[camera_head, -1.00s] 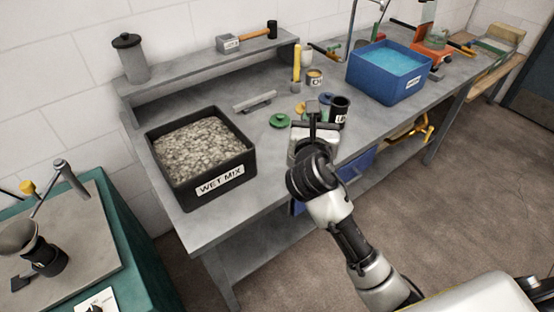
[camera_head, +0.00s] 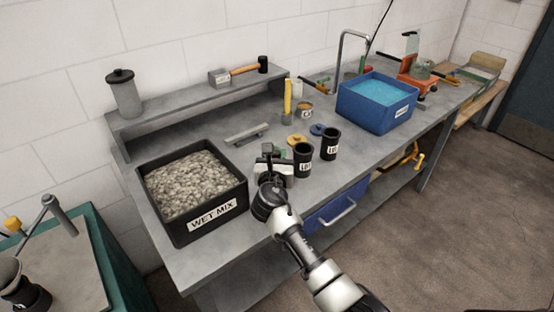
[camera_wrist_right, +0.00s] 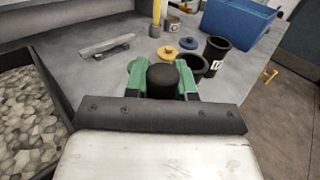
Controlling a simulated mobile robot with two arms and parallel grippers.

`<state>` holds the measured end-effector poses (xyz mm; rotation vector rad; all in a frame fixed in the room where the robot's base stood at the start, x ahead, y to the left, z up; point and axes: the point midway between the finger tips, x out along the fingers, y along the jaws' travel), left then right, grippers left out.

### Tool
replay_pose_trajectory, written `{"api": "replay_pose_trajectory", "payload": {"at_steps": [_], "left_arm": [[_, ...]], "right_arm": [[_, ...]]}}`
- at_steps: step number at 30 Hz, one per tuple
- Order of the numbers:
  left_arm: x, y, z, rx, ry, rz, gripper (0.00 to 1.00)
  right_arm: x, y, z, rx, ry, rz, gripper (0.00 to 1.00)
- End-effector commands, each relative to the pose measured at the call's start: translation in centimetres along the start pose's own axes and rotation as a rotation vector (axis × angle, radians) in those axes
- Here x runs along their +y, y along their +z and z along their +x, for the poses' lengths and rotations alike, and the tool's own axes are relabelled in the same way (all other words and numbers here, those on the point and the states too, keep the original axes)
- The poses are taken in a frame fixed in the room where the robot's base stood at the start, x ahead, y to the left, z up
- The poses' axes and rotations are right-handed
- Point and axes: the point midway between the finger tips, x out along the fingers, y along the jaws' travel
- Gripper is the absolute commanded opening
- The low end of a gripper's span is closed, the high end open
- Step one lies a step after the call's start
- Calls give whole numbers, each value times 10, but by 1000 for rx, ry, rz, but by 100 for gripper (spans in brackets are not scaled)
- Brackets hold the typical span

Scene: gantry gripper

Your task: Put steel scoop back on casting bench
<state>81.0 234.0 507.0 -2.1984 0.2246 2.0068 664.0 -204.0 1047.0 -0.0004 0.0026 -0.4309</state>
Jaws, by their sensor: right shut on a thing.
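My right gripper (camera_head: 271,154) is over the front of the grey casting bench (camera_head: 215,260), between the wet mix tub and two black cups. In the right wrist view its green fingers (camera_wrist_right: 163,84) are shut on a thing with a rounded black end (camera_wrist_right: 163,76). I take this to be the steel scoop, held by its handle. Its steel part is hidden by the gripper and wrist, and I cannot tell whether it touches the bench. My left gripper is not in view.
The wet mix tub (camera_head: 178,234) stands left of the gripper. Black cups (camera_head: 302,160) (camera_head: 331,143) stand close to its right. Behind are a grey float (camera_head: 246,133), a yellow lid (camera_head: 297,140) and a blue water tub (camera_head: 376,118). Bare bench shows between float and tub.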

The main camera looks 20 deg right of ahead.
Motion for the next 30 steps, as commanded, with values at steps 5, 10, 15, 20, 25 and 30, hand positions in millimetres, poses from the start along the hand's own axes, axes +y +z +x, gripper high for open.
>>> {"api": "replay_pose_trajectory", "payload": {"at_steps": [5,10,15,20,25,30], "left_arm": [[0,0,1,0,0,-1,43],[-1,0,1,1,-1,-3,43],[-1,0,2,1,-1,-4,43],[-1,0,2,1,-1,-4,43],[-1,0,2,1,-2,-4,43],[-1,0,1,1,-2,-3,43]], "right_arm": [[0,-8,0,-2,1,2,5],[0,-8,0,-2,1,2,5],[0,-11,0,-1,1,1,33],[0,-11,0,-1,0,1,50],[0,-10,0,-1,0,1,50],[0,-10,-7,0,2,1,50]]}}
